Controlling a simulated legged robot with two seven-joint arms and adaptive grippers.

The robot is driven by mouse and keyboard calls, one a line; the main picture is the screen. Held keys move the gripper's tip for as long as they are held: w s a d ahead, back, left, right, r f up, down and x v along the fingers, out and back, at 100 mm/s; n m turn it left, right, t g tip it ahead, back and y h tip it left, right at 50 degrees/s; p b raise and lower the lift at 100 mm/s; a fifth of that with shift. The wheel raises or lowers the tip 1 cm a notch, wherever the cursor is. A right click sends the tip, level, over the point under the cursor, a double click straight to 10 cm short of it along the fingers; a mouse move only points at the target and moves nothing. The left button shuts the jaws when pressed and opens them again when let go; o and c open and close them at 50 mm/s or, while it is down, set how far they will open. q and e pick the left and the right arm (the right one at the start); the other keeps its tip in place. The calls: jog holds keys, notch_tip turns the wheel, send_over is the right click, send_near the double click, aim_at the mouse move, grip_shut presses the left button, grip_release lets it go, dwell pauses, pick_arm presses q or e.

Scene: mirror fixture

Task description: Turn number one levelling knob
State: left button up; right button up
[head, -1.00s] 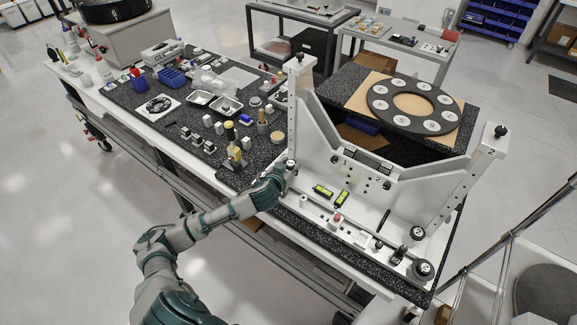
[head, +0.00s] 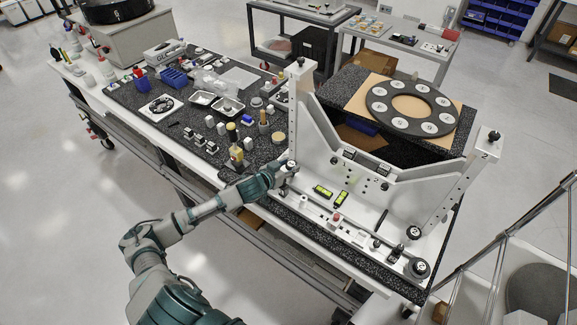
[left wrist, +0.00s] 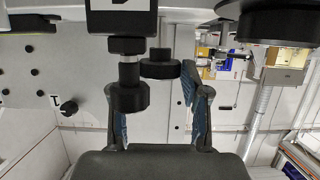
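The white mirror fixture (head: 390,196) stands on the dark bench top. My left gripper (head: 286,172) is at its left end, by a small knob whose lower part the gripper hides. In the left wrist view my left gripper (left wrist: 157,105) has its two fingers apart. A black knob (left wrist: 130,97) on a threaded stem lies between them, closer to the left finger; contact cannot be told. A second black knob (left wrist: 160,65) sits just behind it. A mark "1" shows on the white plate (left wrist: 28,90). My right gripper is not in view.
A black ring with white discs (head: 378,108) lies on a board behind the fixture. Yellow-green levels (head: 323,191) lie on the fixture's base. A round black knob (head: 419,268) stands at its right end. Trays, blocks and tools crowd the bench left of the fixture.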

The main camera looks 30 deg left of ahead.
pick_arm(q)
jog(key=o, duration=0.3)
jog(key=shift+a, duration=0.1)
jog(key=d+v, duration=0.1)
jog(key=v, duration=1)
jog(key=shift+s+a, duration=0.45)
jog(key=shift+a, duration=0.05)
